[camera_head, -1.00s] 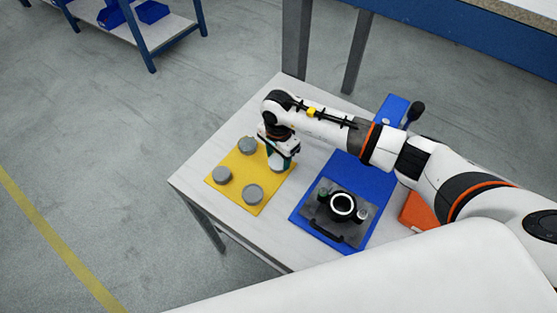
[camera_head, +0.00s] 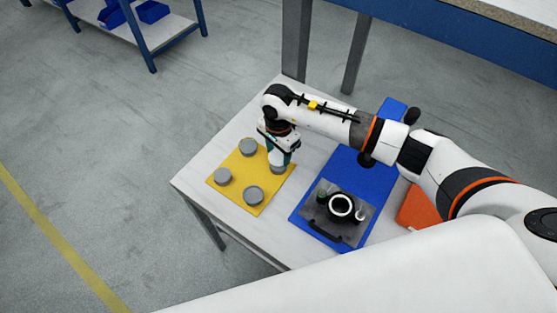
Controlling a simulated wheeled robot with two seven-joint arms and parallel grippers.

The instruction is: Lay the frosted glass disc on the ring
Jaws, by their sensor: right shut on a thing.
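My right gripper (camera_head: 278,162) points down at the right corner of the yellow mat (camera_head: 235,197). It is shut on a pale grey disc (camera_head: 277,170), mostly hidden by the fingers; I take it for the frosted glass disc. I cannot tell whether it touches the mat. Three similar grey round pieces lie on the mat: at the back (camera_head: 248,147), left (camera_head: 222,176) and front (camera_head: 253,195). My left gripper is out of view.
The ring's plate is on a blue mat (camera_head: 376,185) and has small posts beside the ring and a dark handle (camera_head: 323,232) in front. An orange thing (camera_head: 416,208) lies at the right. Bare table (camera_head: 205,170) shows left of the yellow mat.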

